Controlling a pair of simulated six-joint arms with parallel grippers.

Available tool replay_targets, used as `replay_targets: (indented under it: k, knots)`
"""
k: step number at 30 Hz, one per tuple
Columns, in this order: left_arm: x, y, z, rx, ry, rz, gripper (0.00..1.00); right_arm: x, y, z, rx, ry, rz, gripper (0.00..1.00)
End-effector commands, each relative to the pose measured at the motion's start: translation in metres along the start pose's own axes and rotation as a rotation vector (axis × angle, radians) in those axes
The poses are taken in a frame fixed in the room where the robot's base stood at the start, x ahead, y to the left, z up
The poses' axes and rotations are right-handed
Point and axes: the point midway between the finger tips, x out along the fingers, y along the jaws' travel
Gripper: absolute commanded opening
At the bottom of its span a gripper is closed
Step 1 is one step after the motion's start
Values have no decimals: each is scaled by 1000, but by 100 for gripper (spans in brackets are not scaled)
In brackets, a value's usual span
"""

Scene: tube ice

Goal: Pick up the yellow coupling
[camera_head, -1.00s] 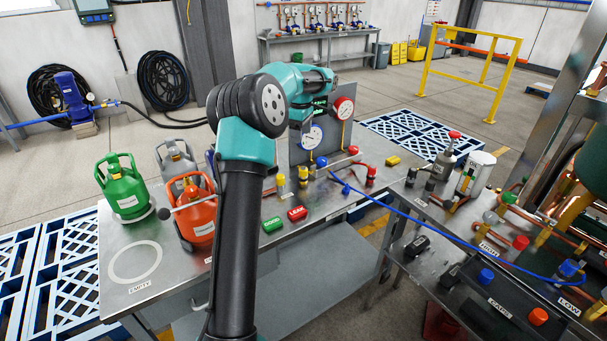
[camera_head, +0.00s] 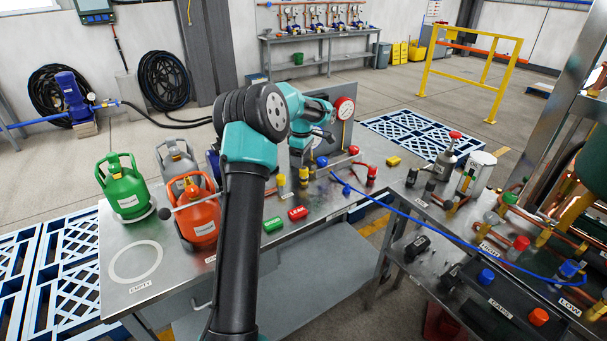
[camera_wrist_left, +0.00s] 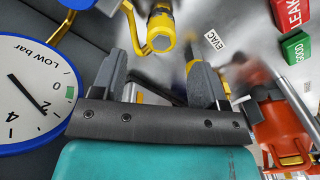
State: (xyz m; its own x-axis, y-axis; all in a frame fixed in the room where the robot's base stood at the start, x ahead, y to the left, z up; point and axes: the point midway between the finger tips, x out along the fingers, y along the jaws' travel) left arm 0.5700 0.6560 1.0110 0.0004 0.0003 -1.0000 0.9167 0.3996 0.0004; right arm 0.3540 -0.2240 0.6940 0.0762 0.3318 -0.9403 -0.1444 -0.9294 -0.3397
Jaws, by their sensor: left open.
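My left gripper (camera_head: 320,137) hangs over the back of the steel workbench, in front of the gauge panel, with its fingers small and partly dark in the head view. In the left wrist view its two grey fingers (camera_wrist_left: 160,78) are spread apart with nothing between them. A yellow coupling (camera_wrist_left: 159,32) on a brass-coloured fitting lies just beyond the fingertips there, apart from them. In the head view, yellow-topped fittings (camera_head: 281,181) and (camera_head: 303,175) stand on the bench below the gripper; I cannot tell for certain which matches the wrist view. My right gripper is not in view.
A white-faced gauge (camera_wrist_left: 28,92) is close beside the left finger. An orange cylinder (camera_head: 199,218) and a green cylinder (camera_head: 125,190) stand at the bench's left. Green (camera_head: 272,225) and red (camera_head: 298,213) blocks lie near its front. A blue hose (camera_head: 440,220) crosses to the right.

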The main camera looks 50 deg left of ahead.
Motion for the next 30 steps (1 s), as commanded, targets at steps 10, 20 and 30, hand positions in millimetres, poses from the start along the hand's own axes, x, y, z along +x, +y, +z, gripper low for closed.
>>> replay_targets:
  k: [10, 20, 30]
  knots:
    - [38, 1, 6, 1, -1, -3, 67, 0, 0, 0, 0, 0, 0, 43]
    - [52, 2, 6, 1, 0, 0, 67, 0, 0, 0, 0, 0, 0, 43]
    - [52, 2, 6, 0, 0, 0, 66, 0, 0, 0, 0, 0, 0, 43]
